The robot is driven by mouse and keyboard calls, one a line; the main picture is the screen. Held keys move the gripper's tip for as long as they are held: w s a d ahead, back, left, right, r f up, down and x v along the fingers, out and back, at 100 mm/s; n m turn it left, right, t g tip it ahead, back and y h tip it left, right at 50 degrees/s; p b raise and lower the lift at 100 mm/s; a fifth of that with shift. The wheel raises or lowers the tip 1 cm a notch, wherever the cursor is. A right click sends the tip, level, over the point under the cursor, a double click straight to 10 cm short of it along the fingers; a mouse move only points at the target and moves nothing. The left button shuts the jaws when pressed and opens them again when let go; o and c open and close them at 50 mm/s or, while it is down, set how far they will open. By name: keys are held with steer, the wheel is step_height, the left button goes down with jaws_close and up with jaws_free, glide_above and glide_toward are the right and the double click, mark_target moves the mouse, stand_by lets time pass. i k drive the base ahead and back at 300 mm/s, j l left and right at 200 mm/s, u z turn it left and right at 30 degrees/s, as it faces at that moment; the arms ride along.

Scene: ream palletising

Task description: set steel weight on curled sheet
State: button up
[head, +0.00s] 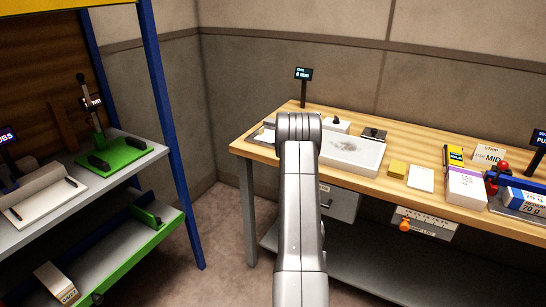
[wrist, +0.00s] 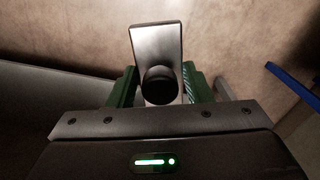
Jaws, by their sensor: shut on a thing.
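In the wrist view my gripper (wrist: 160,88) has its two green fingers closed on the black knob of a steel weight (wrist: 157,42), a grey metal plate. The weight hangs over the brown floor in that view. In the head view my arm hides the gripper and the held weight. A pale slab with a white sheet (head: 352,152) on its top lies on the wooden bench (head: 420,150), right of my arm. The sheet has a grey patch; I cannot tell whether it is curled.
A dark block with a knob (head: 373,134) and a white block with a black knob (head: 336,124) stand behind the slab. A yellow block (head: 397,170), a white pad (head: 421,179) and a ream (head: 466,186) are to the right. A shelf rack (head: 160,120) stands left.

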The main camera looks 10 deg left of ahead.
mark_target(271, 135)
steer(key=i+j+u, duration=0.8)
steer(key=i+u, duration=0.15)
steer(key=i+j+z, duration=0.8)
steer(key=i, duration=0.1)
